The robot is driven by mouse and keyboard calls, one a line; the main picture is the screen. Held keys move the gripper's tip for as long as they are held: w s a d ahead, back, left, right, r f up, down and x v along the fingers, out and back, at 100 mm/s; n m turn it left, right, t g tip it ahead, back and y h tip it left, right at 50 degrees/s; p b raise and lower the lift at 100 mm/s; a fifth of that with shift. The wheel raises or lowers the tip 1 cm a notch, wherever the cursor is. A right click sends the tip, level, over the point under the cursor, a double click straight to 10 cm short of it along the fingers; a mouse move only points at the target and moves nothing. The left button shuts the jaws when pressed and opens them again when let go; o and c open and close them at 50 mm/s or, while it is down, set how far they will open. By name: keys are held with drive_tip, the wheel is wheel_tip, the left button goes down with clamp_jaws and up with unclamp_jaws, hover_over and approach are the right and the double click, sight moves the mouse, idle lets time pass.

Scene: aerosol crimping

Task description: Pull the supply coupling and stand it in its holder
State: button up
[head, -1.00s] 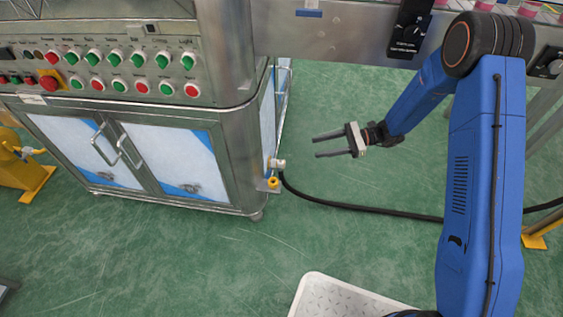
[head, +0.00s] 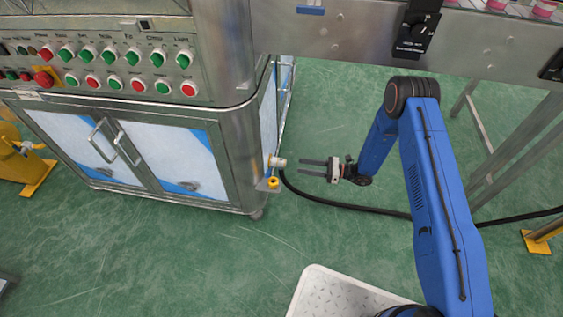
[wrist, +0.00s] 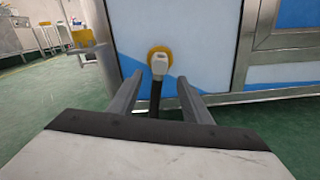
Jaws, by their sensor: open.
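The supply coupling (head: 279,162) is a pale, light-coloured fitting on the side of the steel cabinet, with a black hose (head: 345,205) running from it down to the floor. In the wrist view the coupling (wrist: 159,63) sits in front of a yellow round collar, with the hose hanging below. A small yellow ring (head: 273,182) on a bracket, which looks like the holder, is just below the coupling in the head view; I cannot make it out in the wrist view. My gripper (head: 301,167) is open and empty, right of the coupling, pointing at it and apart from it.
The steel cabinet (head: 232,150) with button panel stands left. A conveyor frame (head: 350,35) spans the back above my arm. The hose crosses the green floor (head: 180,265) to the right. A yellow post foot (head: 537,242) stands at the right edge.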

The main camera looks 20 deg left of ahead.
sight(285, 163)
drive_tip(key=shift+a, duration=0.1)
drive_tip(key=shift+x, duration=4.4)
clamp_jaws()
drive_tip(key=v, duration=0.6)
